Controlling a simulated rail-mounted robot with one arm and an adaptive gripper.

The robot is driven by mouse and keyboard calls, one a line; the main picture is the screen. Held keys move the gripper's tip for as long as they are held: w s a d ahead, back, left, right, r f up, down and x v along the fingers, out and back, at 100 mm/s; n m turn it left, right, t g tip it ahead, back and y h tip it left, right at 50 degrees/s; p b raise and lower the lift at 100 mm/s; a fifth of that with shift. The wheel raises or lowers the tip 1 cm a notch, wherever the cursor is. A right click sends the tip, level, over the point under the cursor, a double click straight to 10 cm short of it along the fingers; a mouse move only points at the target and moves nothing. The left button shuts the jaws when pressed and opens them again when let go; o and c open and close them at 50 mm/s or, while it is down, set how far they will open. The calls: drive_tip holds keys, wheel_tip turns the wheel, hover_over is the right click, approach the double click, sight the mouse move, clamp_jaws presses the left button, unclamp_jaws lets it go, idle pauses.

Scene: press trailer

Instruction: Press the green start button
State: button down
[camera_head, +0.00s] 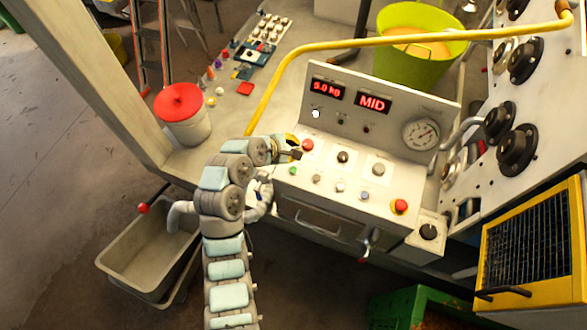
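The press's sloped control panel (352,125) stands right of the middle. My gripper (293,153) is at the panel's left edge, up and left of the green button and just left of a red button (308,145). I cannot tell whether it touches the panel. Its fingers are too small to read as open or shut.
A yellow rail (400,40) arches above the panel. A white bucket with a red lid (183,110) stands left of my arm. A green-yellow bucket (410,65) stands behind the panel.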

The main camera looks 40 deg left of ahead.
drive_tip(key=shift+f, duration=0.1)
drive_tip(key=b, duration=0.8)
hover_over(294, 168)
wheel_tip(294, 168, down, 6)
drive_tip(key=shift+f, duration=0.25)
drive_tip(key=shift+w+f+p, duration=0.1)
drive_tip(key=shift+f+p, duration=0.25)
drive_tip(key=shift+f, duration=0.65)
drive_tip(key=shift+f+p, duration=0.25)
drive_tip(key=shift+p, duration=0.15)
drive_tip(key=shift+f, duration=0.2)
drive_tip(key=shift+f+p, duration=0.3)
drive_tip(key=shift+f, duration=0.1)
idle(0.9)
drive_tip(key=shift+r, duration=0.15)
drive_tip(key=shift+r+p, duration=0.65)
drive_tip(key=shift+p, duration=0.45)
